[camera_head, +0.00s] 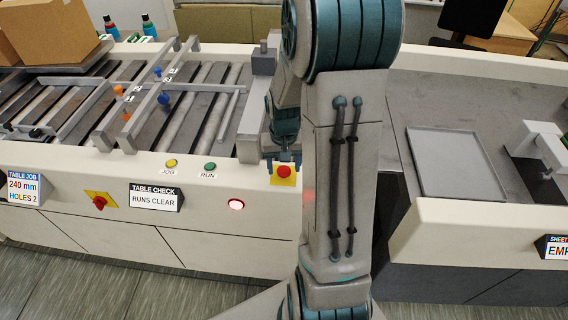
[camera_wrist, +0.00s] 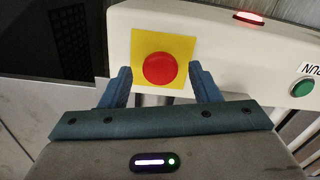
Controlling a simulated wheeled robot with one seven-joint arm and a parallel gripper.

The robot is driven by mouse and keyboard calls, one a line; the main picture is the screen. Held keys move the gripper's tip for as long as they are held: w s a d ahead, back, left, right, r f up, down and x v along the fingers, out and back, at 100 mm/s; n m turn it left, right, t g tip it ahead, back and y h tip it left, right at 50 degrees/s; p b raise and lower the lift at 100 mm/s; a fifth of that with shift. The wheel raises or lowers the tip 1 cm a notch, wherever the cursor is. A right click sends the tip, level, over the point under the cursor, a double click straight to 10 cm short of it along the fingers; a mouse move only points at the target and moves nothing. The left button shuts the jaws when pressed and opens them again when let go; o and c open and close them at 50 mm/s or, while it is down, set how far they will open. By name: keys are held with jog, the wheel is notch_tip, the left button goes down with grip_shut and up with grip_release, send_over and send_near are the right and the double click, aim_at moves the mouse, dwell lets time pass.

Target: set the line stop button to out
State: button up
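The line stop button is taken to be the red round button (camera_head: 283,171) on a yellow plate, on the front panel of the machine just left of my arm. It also shows in the wrist view (camera_wrist: 160,69), near the top middle. My gripper (camera_wrist: 161,82) has its two blue fingers apart, one at each side of the red button. The wrist view does not show clearly whether the fingers touch the plate or the button. In the head view my gripper (camera_head: 284,158) is partly hidden by my own arm, just above the button.
The green RUN button (camera_head: 210,167), yellow JOG button (camera_head: 171,163) and lit red lamp (camera_head: 236,204) sit left of the red button. A red knob (camera_head: 99,203) is further left. The TABLE CHECK sign (camera_head: 156,196) reads RUNS CLEAR. A grey tray (camera_head: 458,165) lies at right.

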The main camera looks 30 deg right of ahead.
aim_at(284, 169)
grip_shut()
jog(key=shift+r, duration=0.65)
jog(key=shift+o, duration=0.6)
grip_release()
notch_tip(284, 169, up, 14)
jog(key=shift+b, duration=0.3)
jog(key=shift+f, duration=0.1)
jog(key=s+a+n+t, duration=0.3)
jog(key=s+a+n, duration=0.1)
jog(key=s+a, duration=0.8)
jog(key=shift+s+r, duration=0.3)
jog(key=shift+s, duration=0.55)
